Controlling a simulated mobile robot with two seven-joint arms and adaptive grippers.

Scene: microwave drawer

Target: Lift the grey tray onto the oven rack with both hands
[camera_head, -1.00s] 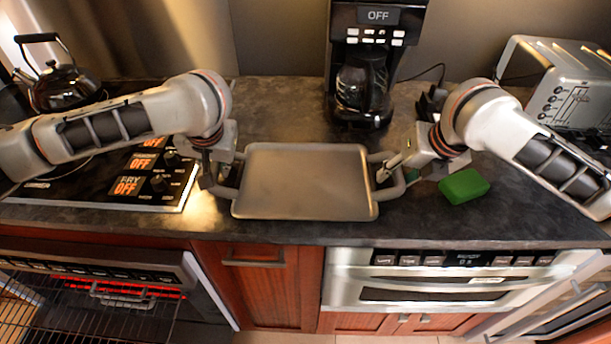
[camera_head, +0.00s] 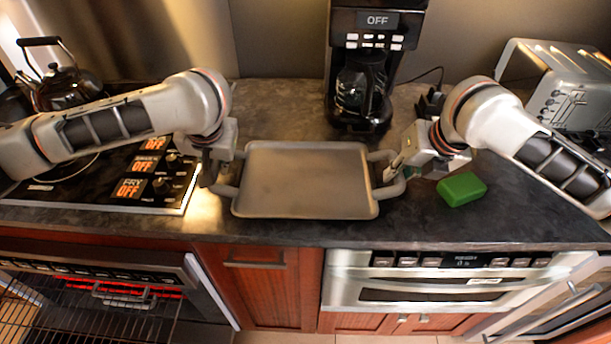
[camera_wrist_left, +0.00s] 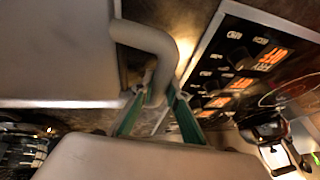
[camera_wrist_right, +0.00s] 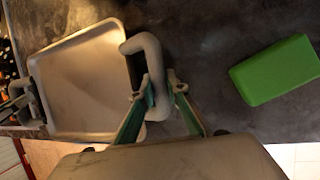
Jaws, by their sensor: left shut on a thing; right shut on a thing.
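The grey tray (camera_head: 305,182) is on the dark counter between my arms, with a looped handle at each end. My left gripper (camera_head: 210,180) is at the tray's left handle; in the left wrist view its fingers (camera_wrist_left: 160,97) are closed around the handle bar (camera_wrist_left: 158,50). My right gripper (camera_head: 388,176) is at the right handle; in the right wrist view its fingers (camera_wrist_right: 162,92) are closed on that handle (camera_wrist_right: 150,60). The oven rack (camera_head: 30,315) shows at the lower left, in front of the open oven (camera_head: 110,290) with its glowing red element.
A green block (camera_head: 462,189) lies right of the tray. A coffee maker (camera_head: 365,80) stands behind it. A stovetop (camera_head: 130,185) with a kettle (camera_head: 68,85) is on the left, a toaster oven (camera_head: 565,95) on the right. The counter's front edge is close to the tray.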

